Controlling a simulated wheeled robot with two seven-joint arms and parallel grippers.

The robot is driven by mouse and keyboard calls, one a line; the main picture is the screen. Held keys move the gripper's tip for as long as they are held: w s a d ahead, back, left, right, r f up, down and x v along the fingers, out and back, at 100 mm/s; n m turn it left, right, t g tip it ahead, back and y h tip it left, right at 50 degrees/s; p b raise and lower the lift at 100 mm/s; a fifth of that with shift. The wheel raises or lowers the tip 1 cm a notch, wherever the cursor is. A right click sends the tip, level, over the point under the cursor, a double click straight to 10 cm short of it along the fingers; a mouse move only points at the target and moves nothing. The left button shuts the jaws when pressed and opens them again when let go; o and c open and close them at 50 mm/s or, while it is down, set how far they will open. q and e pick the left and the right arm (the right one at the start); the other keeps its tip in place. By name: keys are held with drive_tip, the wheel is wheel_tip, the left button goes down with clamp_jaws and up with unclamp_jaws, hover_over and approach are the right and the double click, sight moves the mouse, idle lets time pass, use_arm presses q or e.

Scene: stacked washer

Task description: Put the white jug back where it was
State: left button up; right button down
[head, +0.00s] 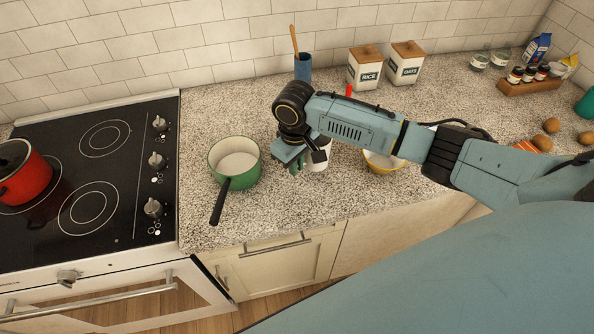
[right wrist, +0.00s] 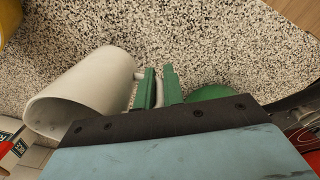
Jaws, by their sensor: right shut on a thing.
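The white jug (head: 318,160) is next to my right gripper (head: 299,165) in the head view, partly hidden behind the wrist. In the right wrist view the jug (right wrist: 80,92) is left of the green fingers (right wrist: 159,88), which are shut on its handle. I cannot tell whether its base touches the counter. My left gripper is not in view.
The granite counter (head: 290,215) holds a green saucepan (head: 238,162) left of the jug and a yellow bowl (head: 382,163) right of it. Behind are a blue utensil holder (head: 303,67) and the RICE (head: 365,70) and OATS (head: 405,65) canisters. The counter's front is clear.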

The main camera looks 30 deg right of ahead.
drive_tip(key=shift+f, duration=1.6)
drive_tip(key=shift+f, duration=0.1)
drive_tip(key=c, duration=1.5)
unclamp_jaws()
wheel_tip(320, 180, up, 12)
drive_tip(key=shift+a+r, duration=0.15)
